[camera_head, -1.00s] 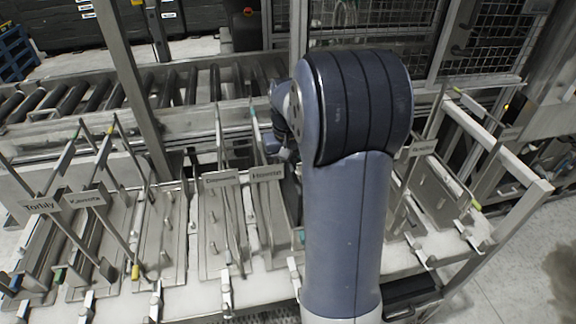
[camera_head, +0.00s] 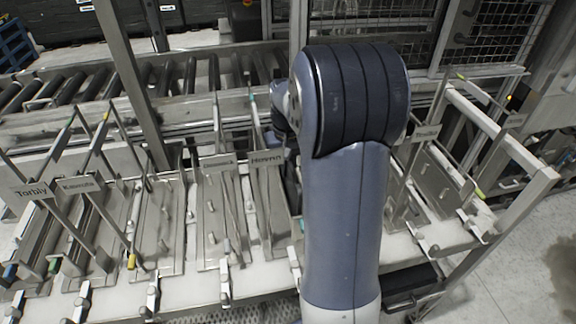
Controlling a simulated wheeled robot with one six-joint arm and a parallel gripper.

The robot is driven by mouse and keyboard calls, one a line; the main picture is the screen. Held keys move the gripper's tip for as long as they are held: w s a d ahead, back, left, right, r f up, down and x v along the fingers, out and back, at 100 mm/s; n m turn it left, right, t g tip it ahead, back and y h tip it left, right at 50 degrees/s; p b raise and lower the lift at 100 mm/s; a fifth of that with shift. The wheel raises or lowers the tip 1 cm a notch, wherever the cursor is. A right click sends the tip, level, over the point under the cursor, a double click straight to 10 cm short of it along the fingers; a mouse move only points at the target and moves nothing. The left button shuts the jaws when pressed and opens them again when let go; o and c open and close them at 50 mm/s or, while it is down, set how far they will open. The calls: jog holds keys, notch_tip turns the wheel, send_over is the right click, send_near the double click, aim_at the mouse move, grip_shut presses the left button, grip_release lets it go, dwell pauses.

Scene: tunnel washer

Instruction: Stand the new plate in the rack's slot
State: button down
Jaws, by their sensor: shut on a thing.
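The rack (camera_head: 190,292) is a long white bench with several metal bays. Each bay has a flat base with pegs and slanted rods. Name tags stand on several bays: one reads Torbly (camera_head: 32,190), another tag (camera_head: 82,184) stands beside it, and one (camera_head: 266,159) stands left of my arm. A bay without a tag (camera_head: 160,225) lies left of centre, with bare pegs showing. My arm covers the middle right of the rack. My gripper is hidden behind it; only part of the wrist shows at its left edge. I cannot make out the new plate.
A roller conveyor (camera_head: 75,88) runs behind the rack. A steel post (camera_head: 130,85) rises at the left. Wire mesh guards (camera_head: 497,40) stand at the back right. A metal side frame (camera_head: 520,200) bounds the right end. Pale floor is free at lower right.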

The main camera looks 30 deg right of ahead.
jog(key=shift+f, duration=0.35)
jog(key=c, duration=1.5)
grip_release()
jog(key=shift+o, duration=0.2)
notch_tip(320, 180, up, 11)
jog(key=shift+f, duration=0.1)
notch_tip(320, 180, down, 11)
jog(key=shift+r, duration=0.35)
jog(key=shift+r, duration=0.1)
